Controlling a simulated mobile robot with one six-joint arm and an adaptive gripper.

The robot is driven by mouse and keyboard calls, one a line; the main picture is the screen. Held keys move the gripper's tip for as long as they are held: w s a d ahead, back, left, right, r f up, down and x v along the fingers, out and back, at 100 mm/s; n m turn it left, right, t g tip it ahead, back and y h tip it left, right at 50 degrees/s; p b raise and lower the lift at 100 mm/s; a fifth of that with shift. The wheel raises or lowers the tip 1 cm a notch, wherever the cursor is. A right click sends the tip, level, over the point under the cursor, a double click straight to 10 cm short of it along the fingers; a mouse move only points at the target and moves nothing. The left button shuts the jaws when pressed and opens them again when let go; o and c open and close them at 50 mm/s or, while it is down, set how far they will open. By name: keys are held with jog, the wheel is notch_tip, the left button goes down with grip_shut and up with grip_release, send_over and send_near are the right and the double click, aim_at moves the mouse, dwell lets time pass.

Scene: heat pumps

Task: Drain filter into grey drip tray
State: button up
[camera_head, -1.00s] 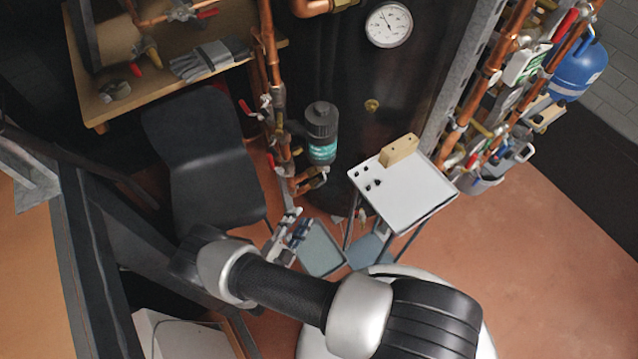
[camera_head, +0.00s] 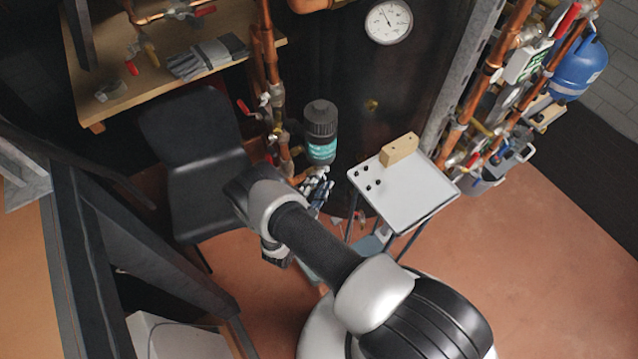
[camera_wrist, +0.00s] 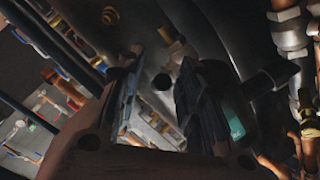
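The filter (camera_head: 320,132) is a dark canister with a teal label, upright on the copper pipework in front of the dark tank in the head view. My gripper (camera_head: 320,184) is just below it, beside the pipe and valves. In the wrist view my gripper (camera_wrist: 160,70) is open, with nothing clearly between its fingers. The filter's teal label (camera_wrist: 235,122) shows there just right of the right finger; whether they touch I cannot tell. A grey, flat piece (camera_head: 312,276), perhaps the drip tray, is mostly hidden behind my arm, low near the floor.
A small white-topped table (camera_head: 408,195) with a wooden block (camera_head: 399,149) stands right of the filter. A black chair (camera_head: 195,135) and a wooden bench with gloves (camera_head: 205,58) are at left. Copper pipes flank the tank.

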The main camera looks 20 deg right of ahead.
jog(key=shift+c, duration=0.5)
grip_shut()
jog(key=r+m+g+y+p, duration=0.1)
jog(key=p, duration=0.2)
jog(key=shift+a+r+y, duration=0.1)
jog(key=shift+r+y, duration=0.2)
jog(key=shift+r, duration=0.05)
jog(key=shift+s+r+m+g+y+p, duration=0.15)
jog(key=shift+m+g+y+p, duration=0.25)
jog(key=shift+g+y+p, duration=0.4)
jog(key=shift+p, duration=0.35)
jog(key=shift+o, duration=0.5)
grip_release()
